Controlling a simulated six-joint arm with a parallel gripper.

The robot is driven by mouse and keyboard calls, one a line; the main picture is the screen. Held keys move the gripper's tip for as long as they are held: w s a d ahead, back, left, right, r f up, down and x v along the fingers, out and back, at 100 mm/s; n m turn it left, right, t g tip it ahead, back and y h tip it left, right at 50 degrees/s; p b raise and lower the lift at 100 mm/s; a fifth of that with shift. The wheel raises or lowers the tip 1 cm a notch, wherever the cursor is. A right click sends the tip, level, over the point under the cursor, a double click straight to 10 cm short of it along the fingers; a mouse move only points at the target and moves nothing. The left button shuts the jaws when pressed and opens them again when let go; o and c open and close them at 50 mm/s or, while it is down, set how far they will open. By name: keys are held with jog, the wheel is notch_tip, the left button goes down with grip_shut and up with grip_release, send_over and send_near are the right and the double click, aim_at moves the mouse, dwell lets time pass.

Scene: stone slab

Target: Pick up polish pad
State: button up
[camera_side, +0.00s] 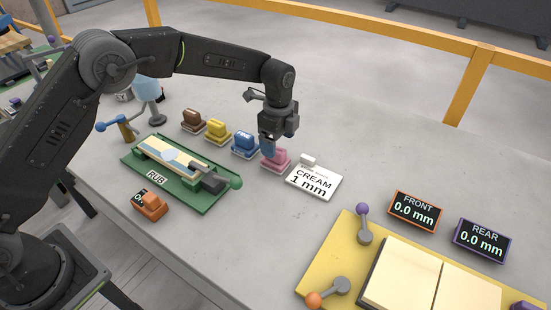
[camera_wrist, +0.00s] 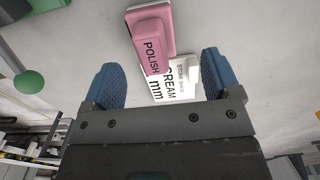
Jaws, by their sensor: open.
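The polish pad is a pink block with a handle on a wider base, standing on the grey slab just left of the white card in the side view (camera_side: 278,163). In the wrist view the pad (camera_wrist: 152,42), lettered POLISH, lies beyond and between my blue fingers, nearer the left one. My gripper (camera_side: 268,147) is directly above the pad in the side view, pointing down. It also shows in the wrist view (camera_wrist: 161,75), with its fingers wide apart and nothing held. Whether the fingertips touch the pad is not clear.
A white card reading CREAM 1 mm (camera_side: 314,182) is close to the pad's right. Blue (camera_side: 245,146), yellow (camera_side: 218,134) and brown (camera_side: 193,122) pads line up to its left. A green RUB tray (camera_side: 207,196) lies in front. Slab behind the pads is clear.

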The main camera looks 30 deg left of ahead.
jog(key=shift+s+a+f, duration=0.1)
jog(key=shift+s+f, duration=0.1)
jog(key=shift+f, duration=1.35)
jog(key=shift+s+a+f, duration=0.1)
jog(key=shift+s+f, duration=0.1)
jog(key=shift+f, duration=1.3)
jog(key=c, duration=1.1)
